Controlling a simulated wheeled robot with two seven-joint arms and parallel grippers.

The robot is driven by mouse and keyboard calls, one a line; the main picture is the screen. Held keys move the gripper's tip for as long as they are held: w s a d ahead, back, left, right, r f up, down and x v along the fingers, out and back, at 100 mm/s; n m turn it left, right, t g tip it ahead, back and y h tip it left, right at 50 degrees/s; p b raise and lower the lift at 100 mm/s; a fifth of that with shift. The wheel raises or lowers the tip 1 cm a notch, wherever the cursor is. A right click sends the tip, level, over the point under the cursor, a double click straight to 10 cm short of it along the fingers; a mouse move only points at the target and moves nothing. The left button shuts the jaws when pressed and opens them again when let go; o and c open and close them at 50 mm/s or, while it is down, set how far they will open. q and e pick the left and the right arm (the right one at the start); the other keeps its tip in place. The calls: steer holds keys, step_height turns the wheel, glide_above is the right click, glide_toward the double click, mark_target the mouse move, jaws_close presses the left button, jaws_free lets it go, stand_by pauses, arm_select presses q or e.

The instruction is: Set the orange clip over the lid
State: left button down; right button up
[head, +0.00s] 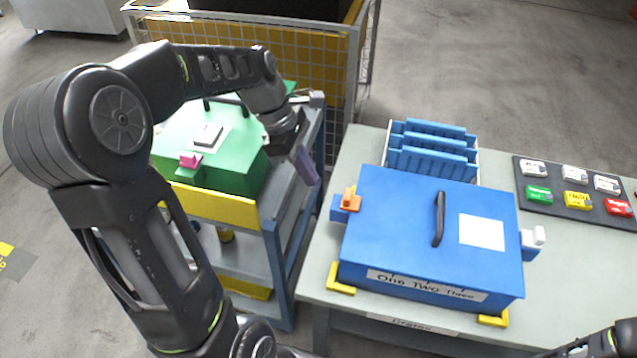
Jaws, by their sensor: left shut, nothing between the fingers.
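The orange clip (350,199) is at the left side of the blue box, on a small blue tab that sticks out there. I cannot tell whether it overlaps the lid's edge. The blue lid (400,225) lies flat on the box, with a black handle (438,220) and a white label on top. My left gripper (306,167) is shut and empty, pointing down between the green box and the blue box, left of and farther back than the clip and apart from it. Part of my right arm shows at the bottom right corner; its gripper is out of view.
A green box (225,165) with a pink clip (190,160) stands on a blue-framed cart at left. A white clip (539,236) is at the blue box's right side. Blue racks (432,145) and a dark mat (560,208) with several coloured blocks lie on the table.

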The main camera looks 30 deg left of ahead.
arm_select(q)
steer(key=v, duration=0.6)
steer(key=shift+r, duration=0.3)
steer(key=shift+d, duration=0.1)
